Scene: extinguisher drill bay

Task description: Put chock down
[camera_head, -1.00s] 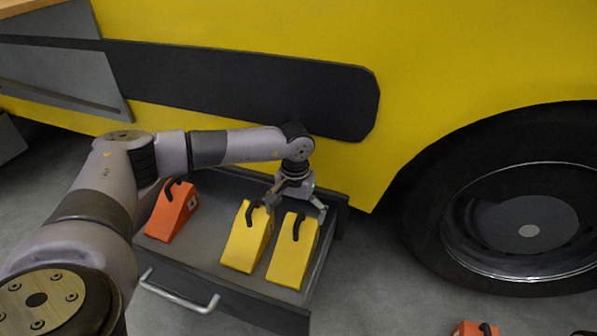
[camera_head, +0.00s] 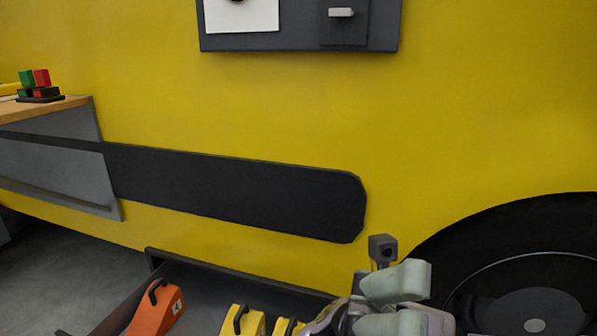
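An orange chock (camera_head: 155,308) with a black handle is in the open drawer (camera_head: 200,282), at its left side. Two yellow chocks stand side by side to its right: one yellow chock (camera_head: 243,322) and another yellow chock (camera_head: 284,327), both cut off by the bottom edge.
The yellow vehicle side with a dark rail (camera_head: 230,190) stands behind the drawer. A wheel (camera_head: 530,270) is at the right. A dark panel (camera_head: 300,40) is at the top. Red and green blocks (camera_head: 38,85) sit on a wooden-topped unit at the left. Grey floor (camera_head: 50,280) is clear.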

